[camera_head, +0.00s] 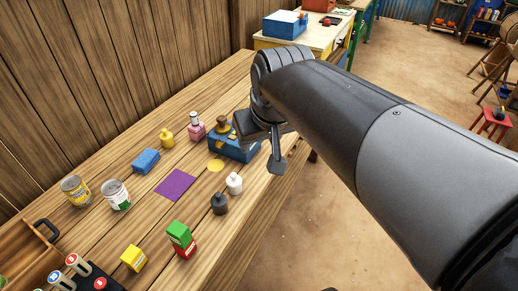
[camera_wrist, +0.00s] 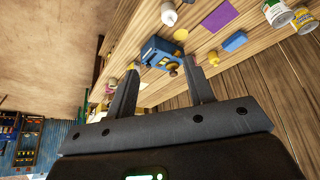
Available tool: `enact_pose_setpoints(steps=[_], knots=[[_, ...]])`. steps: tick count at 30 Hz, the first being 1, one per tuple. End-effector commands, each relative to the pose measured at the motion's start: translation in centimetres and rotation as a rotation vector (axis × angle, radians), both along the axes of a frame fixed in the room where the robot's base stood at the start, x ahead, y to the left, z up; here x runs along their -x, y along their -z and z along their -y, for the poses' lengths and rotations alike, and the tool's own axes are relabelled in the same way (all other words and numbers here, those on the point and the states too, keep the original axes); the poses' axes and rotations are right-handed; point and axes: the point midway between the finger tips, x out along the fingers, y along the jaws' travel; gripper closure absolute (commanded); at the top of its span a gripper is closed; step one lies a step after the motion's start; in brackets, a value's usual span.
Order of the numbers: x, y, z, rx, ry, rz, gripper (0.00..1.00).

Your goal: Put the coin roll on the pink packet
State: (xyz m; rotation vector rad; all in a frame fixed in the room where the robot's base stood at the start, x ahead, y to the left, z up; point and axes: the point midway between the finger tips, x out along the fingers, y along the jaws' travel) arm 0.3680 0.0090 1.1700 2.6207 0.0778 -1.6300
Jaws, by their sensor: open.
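The pink packet (camera_head: 196,132) stands on the wooden table, left of the blue balance in the head view. A small silvery cylinder with a dark band, which looks like the coin roll (camera_head: 195,118), stands upright on top of it and appears to touch it. My gripper (camera_head: 264,150) is open, over the right side of the blue balance (camera_head: 232,148) and apart from the packet; one finger is mostly hidden in the head view. In the wrist view my gripper (camera_wrist: 161,68) shows two spread fingers with nothing held, and the balance (camera_wrist: 160,50) lies beyond them.
A yellow weight (camera_head: 167,138) and blue block (camera_head: 146,161) are near the packet. White (camera_head: 234,184) and black (camera_head: 219,204) weights stand in front of the balance. A purple sheet (camera_head: 175,185) lies flat. Cans (camera_head: 116,195) stand left; a plank wall runs behind.

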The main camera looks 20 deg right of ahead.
Motion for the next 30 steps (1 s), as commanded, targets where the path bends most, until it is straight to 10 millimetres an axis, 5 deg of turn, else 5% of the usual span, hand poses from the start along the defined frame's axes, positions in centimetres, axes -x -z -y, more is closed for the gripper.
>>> enact_pose_setpoints(steps=[3, 9, 30], knots=[[3.9, 2.0, 0.5, -0.009, 0.033, 0.018, 0.52], [7.2, 4.4, 0.8, -0.018, 0.065, 0.032, 0.52], [7.8, 4.9, 0.9, -0.02, 0.072, 0.034, 0.52]])
